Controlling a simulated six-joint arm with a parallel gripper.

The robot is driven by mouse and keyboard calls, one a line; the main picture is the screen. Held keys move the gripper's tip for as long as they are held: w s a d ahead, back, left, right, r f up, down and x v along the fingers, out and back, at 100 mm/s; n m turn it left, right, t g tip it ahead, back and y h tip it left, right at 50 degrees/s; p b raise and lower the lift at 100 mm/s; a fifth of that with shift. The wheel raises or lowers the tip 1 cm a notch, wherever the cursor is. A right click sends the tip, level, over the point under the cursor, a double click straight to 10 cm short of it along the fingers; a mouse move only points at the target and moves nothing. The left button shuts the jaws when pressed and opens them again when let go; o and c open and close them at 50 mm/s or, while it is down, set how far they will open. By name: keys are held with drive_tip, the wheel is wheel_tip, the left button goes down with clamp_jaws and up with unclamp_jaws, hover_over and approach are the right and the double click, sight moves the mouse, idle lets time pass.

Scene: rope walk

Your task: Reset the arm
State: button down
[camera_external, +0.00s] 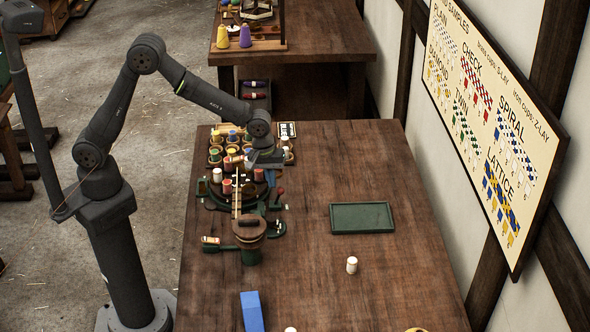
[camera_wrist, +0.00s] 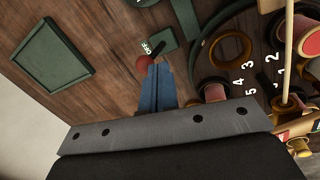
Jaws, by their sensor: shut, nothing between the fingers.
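My gripper (camera_external: 265,160) hangs over the back of the wooden table, above the right side of the rope machine with its spools. In the wrist view my gripper (camera_wrist: 157,70) shows its two blue-grey fingers pressed together with nothing between them. Just past the fingertips is a red ball knob (camera_wrist: 143,62) of a lever beside a green plate and an "OFF" label. Whether the fingertips touch the knob I cannot tell.
A green tray (camera_external: 362,217) lies empty at the table's right. A white spool (camera_external: 351,265) stands in front of it, and a blue block (camera_external: 251,311) is near the front. A thin upright rod (camera_external: 237,192) rises from the machine. The table's right side is mostly clear.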

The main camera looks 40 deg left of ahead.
drive_tip(key=shift+t+h, duration=0.8)
drive_tip(key=s+a+f, duration=0.2)
drive_tip(key=s+a, duration=0.1)
drive_tip(key=shift+f, duration=0.1)
drive_tip(key=shift+s+a+f+t+h, duration=0.15)
drive_tip(key=shift+f+t+h, duration=0.05)
drive_tip(key=shift+t+h, duration=0.1)
drive_tip(key=v, duration=1)
drive_tip(key=shift+r, duration=0.1)
